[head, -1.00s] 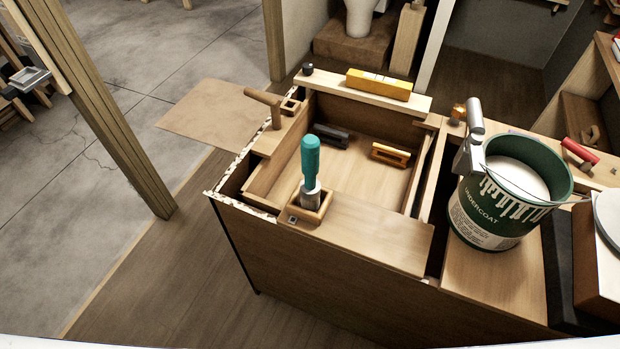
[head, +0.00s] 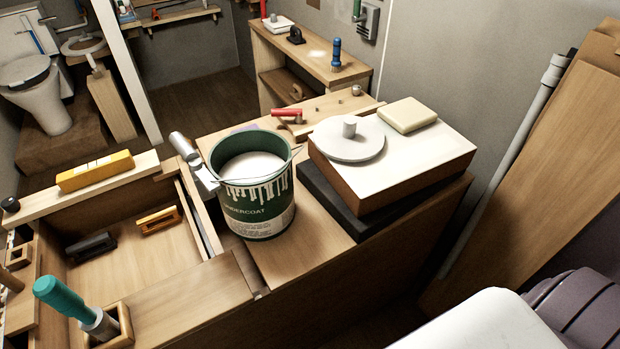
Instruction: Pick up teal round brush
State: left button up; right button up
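The teal round brush (head: 66,301) stands in a small square wooden holder (head: 122,322) at the lower left of the head view. Its teal handle points up and leans to the left in the picture. Its grey metal ferrule (head: 100,325) goes down into the holder, and the bristles are hidden. The holder sits on the front corner of the wooden bench (head: 190,305). Neither of my grippers shows in the head view.
A green undercoat bucket (head: 262,210) stands right of the brush. Farther right, a white-topped box (head: 440,150) carries a grey disc (head: 345,142) and a cream block (head: 407,114). Left of the bucket, an open recess (head: 140,250) holds dark and orange tools. A yellow level (head: 94,171) lies behind it.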

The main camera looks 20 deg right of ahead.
aim_at(94, 320)
jog(key=z, duration=0.4)
jog(key=u, duration=1.35)
jog(key=k+j, duration=0.15)
jog(key=j, duration=0.2)
jog(key=z, duration=0.05)
